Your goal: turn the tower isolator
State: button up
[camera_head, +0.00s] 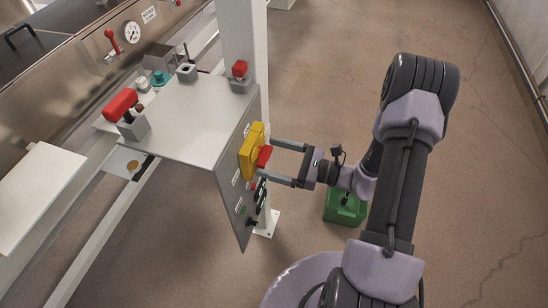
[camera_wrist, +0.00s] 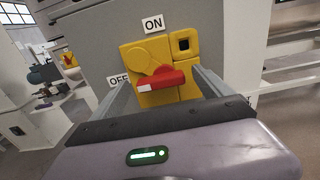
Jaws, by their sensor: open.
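The tower isolator is a yellow box (camera_head: 248,150) with a red handle (camera_head: 263,157) on the upright face of a grey panel. In the wrist view the yellow plate (camera_wrist: 145,55) carries the red handle (camera_wrist: 162,82), which lies roughly level, with a white mark at its left end near the OFF label (camera_wrist: 118,81). The ON label (camera_wrist: 153,24) is above the plate. My gripper (camera_head: 273,161) is open in front of the isolator, its fingers on either side of the handle. In the wrist view the fingers (camera_wrist: 166,86) flank the handle; I cannot tell whether they touch it.
A green box (camera_head: 345,207) is on the floor below my gripper. Open floor lies to the right.

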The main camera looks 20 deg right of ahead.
jog(key=c, duration=1.4)
jog(key=shift+o, duration=0.2)
jog(key=m, duration=0.1)
jog(key=m+p, duration=0.2)
jog(key=shift+r+m, duration=0.25)
jog(key=shift+m, duration=0.15)
jog(key=m+p, duration=0.1)
jog(key=m, duration=0.1)
jog(key=m+p, duration=0.2)
jog(key=m, duration=0.1)
jog(key=shift+w+d, duration=0.15)
jog(key=shift+w, duration=0.05)
jog(key=m+p, duration=0.1)
jog(key=m, duration=0.3)
jog(key=shift+w+d+m+p, duration=0.1)
jog(key=shift+w+m+p, duration=0.05)
jog(key=shift+m+p, duration=0.25)
jog(key=shift+w+d+f+m+p, duration=0.1)
jog(key=shift+m+p, duration=0.4)
jog(key=shift+m, duration=1.6)
